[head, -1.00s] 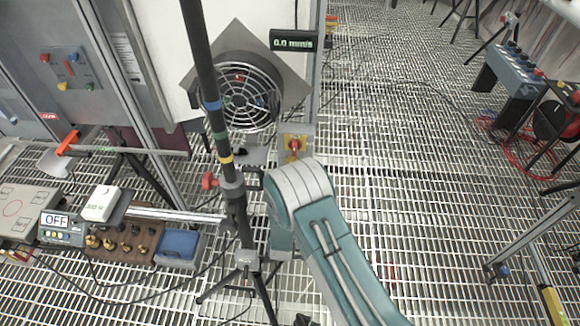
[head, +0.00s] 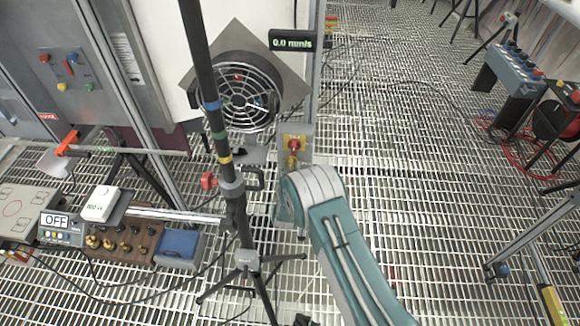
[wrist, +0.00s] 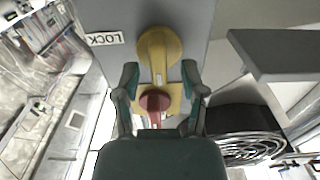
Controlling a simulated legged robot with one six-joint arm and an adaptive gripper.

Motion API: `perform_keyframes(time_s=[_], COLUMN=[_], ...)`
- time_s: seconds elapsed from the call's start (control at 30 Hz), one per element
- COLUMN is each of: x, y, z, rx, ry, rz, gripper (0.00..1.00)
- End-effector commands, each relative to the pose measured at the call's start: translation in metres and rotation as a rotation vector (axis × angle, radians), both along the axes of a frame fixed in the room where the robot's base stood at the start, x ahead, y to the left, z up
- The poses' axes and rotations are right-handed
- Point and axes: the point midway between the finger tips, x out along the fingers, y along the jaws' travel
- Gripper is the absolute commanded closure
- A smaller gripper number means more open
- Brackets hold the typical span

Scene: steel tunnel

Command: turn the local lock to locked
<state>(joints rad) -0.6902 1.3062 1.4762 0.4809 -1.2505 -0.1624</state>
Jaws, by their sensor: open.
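The lock panel shows in the head view as a small grey box with a yellow plate and a red knob (head: 294,145), below the fan. In the wrist view, the red knob (wrist: 154,101) sits on a yellow plate, with a larger round yellow part (wrist: 159,50) beyond it. A white LOCK label (wrist: 104,39), upside down, is left of the yellow part. My gripper (wrist: 160,72) is open, its fingers on either side of the red knob and yellow plate in the picture. I cannot tell whether they touch. The head view does not show the fingers clearly.
A black tripod pole (head: 215,130) with a side arm stands left of my arm. A round caged fan (head: 241,98) is above the lock, and also shows in the wrist view (wrist: 245,148). A speed display (head: 293,41) hangs above. Open grating floor (head: 400,200) lies right.

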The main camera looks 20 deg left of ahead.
Motion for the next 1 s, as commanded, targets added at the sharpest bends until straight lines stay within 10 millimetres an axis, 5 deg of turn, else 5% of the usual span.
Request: perform_keyframes(time_s=[0.2, 0.33, 1.0], x=[0.0001, 0.0000, 0.0005], y=[0.0000, 0.0000, -0.0007], z=[-0.0002, -0.0002, 0.0000], rx=[0.000, 0.000, 0.140], ry=[0.001, 0.000, 0.034], rz=[0.000, 0.000, 0.001], gripper=[0.46, 1.00, 1.00])
